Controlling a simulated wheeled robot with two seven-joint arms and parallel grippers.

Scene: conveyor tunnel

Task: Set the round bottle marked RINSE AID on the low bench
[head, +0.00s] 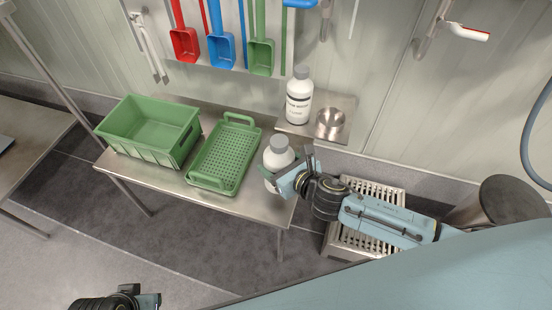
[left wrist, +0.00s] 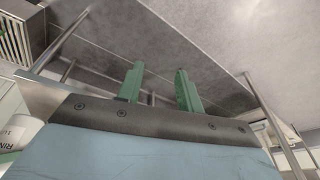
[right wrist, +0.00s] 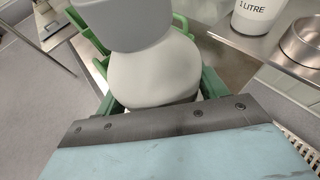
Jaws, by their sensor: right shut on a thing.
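A round white bottle with a grey cap (head: 276,158) is held by my right gripper (head: 284,180) at the right end of the low steel bench (head: 240,204). It looks about upright; I cannot tell whether its base touches the bench. In the right wrist view the bottle (right wrist: 150,75) fills the space between the green fingers, its label hidden. A white bottle (left wrist: 20,132) at the left wrist view's edge shows "RIN" on its label; I cannot tell if it is the held one. My left gripper (left wrist: 158,88) is open and empty, away from the bench, low in the head view (head: 150,300).
A green perforated tray (head: 225,155) and a green crate (head: 150,130) occupy the bench left of the bottle. Another white bottle (head: 299,98) and a steel cup (head: 330,123) stand on a small wall shelf (head: 345,102). A slatted grate (head: 375,190) lies right of the bench.

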